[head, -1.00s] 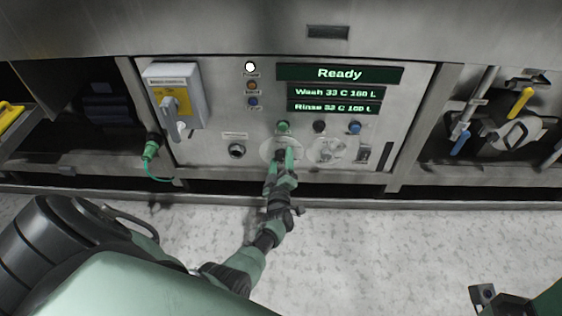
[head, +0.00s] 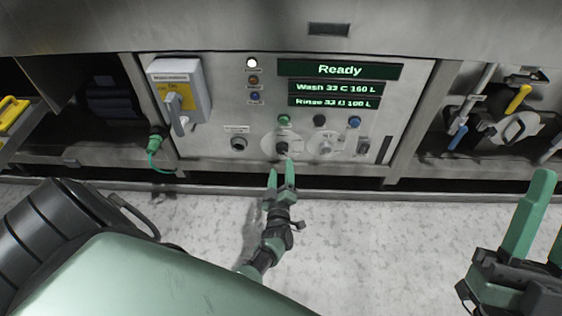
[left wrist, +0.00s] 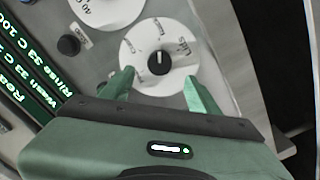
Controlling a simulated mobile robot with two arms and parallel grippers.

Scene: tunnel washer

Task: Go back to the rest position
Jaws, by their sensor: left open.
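My left gripper (head: 281,168) is open and empty, just below and in front of the control panel (head: 205,142). Its fingers point up at the left dial (head: 270,148), a pale disc with a dark knob (head: 282,147).
The display (head: 339,70) reads Ready. A second dial (head: 326,146), buttons and a grey switch box (head: 181,90) with a lever share the panel. A green plug and cable (head: 155,143) hang at left. Pipes with yellow and blue handles (head: 519,98) stand at right. The floor (head: 370,240) is clear.

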